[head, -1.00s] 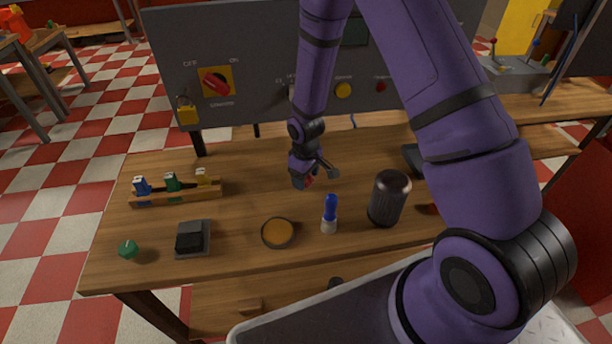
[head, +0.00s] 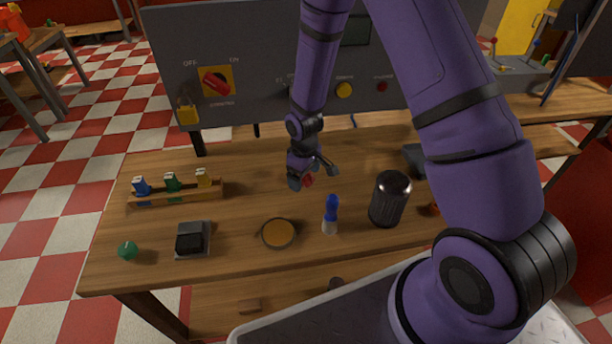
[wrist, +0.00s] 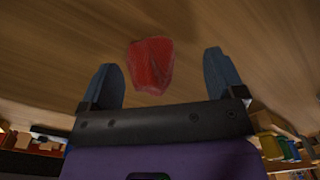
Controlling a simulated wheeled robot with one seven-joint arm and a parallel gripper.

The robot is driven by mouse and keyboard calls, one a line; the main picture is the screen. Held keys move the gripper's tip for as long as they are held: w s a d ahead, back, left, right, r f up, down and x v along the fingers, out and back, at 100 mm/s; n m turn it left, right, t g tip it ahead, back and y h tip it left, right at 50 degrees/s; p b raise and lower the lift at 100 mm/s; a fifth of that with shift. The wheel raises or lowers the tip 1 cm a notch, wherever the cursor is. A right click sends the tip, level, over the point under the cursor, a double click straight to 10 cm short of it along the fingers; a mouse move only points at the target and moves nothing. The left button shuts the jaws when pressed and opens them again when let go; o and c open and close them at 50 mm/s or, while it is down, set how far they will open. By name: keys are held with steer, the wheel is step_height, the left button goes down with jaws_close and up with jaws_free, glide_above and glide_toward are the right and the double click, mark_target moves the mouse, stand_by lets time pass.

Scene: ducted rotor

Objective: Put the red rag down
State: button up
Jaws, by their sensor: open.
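The red rag (wrist: 151,65) shows in the wrist view as a small crumpled red piece against the wooden bench top. It lies ahead of and between the two blue-grey fingers of my gripper (wrist: 164,80), with a gap on each side. My gripper is open and neither finger touches the rag in that view. In the head view my gripper (head: 312,176) is low over the middle of the bench, and a bit of the red rag (head: 308,181) shows at its fingers. Most of the rag is hidden there.
On the bench (head: 250,190) stand a dark cylinder (head: 390,198), a blue-and-white bottle (head: 331,214), an orange-filled dish (head: 278,233), a black block device (head: 193,238), a green knob (head: 128,250) and a wooden rack (head: 175,193). A grey control panel (head: 260,60) stands behind.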

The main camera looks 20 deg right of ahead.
steer(key=s+d+r+m+t, duration=0.1)
steer(key=d+r, duration=0.1)
steer(key=r, duration=1)
steer(key=s+d+r+m, duration=0.1)
steer(key=s+r, duration=0.1)
steer(key=r, duration=1)
steer(key=s+d+r+m+t, duration=0.2)
steer(key=s+r, duration=0.7)
steer(key=s, duration=0.3)
steer(key=s+d+r+m+t, duration=0.2)
steer(key=s+r, duration=0.8)
steer(key=s, duration=0.1)
steer(key=shift+s+d+m, duration=0.2)
steer(key=shift+s+m, duration=0.15)
steer(key=shift+m, duration=0.05)
